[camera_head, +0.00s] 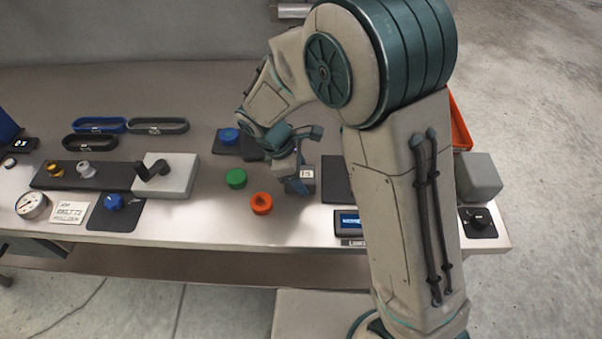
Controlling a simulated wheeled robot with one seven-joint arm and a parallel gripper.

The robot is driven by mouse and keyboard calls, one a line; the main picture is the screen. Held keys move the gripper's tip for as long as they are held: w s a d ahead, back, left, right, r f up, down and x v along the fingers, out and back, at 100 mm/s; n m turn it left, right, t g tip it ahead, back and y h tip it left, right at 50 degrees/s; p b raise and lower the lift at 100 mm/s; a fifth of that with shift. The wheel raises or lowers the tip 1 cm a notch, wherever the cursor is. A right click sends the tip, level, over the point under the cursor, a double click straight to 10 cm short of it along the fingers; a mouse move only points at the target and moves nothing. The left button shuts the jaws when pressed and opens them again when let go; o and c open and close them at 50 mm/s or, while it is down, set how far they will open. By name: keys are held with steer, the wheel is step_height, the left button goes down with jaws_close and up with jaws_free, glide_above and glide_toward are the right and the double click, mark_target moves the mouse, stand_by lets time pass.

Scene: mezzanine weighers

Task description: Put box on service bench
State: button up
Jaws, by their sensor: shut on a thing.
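A small dark grey box (301,184) with a pale label is in my gripper (296,172), in the middle of the head view. My gripper points down and is shut on the box, partly covering its upper side. The box is over the grey bench (215,220), right of the orange ring-shaped piece and left of a dark flat plate. I cannot tell whether its underside touches the bench top.
A green knob (236,178) and an orange ring (262,203) lie close left of the box. A dark plate (334,180) and a display unit (348,222) are at right, partly behind my arm. A grey block (478,177) stands at the right end. Belts, weights and a gauge fill the left.

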steer(key=shift+f, duration=0.2)
steer(key=o, duration=1.2)
steer(key=shift+r, duration=0.2)
steer(key=v, duration=1.2)
steer(key=shift+d+b, duration=0.1)
steer(key=shift+b, duration=0.2)
